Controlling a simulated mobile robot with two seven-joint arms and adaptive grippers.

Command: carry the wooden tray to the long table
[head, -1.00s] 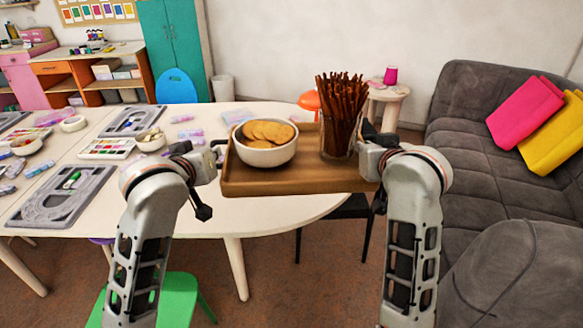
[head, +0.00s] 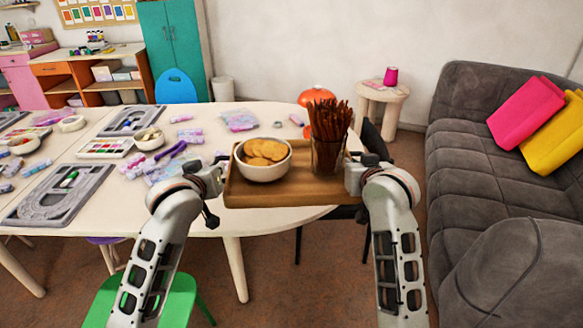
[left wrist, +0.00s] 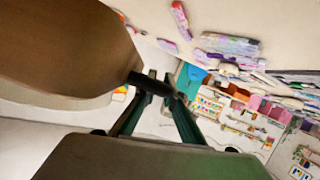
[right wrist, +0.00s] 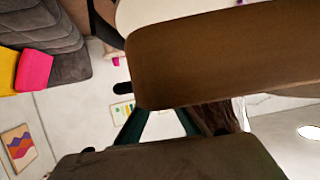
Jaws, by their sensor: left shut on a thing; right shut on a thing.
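The wooden tray (head: 302,193) is held between my two grippers over the right end of the long white table (head: 225,220). In the head view it looks about level; whether it touches the table top I cannot tell. A white bowl of round crackers (head: 264,168) stands on its left part and a glass of brown sticks (head: 328,155) on its right part. My left gripper (head: 222,178) is shut on the tray's left end. My right gripper (head: 352,172) is shut on its right end. The tray also shows close up in the left wrist view (left wrist: 60,45) and right wrist view (right wrist: 210,60).
Bead bags (head: 238,121), grey bead boards (head: 60,196) and small bowls lie on the table's left and middle. A black chair stands behind the right gripper, a green chair (head: 180,296) in front. A grey sofa (head: 470,170) is at the right.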

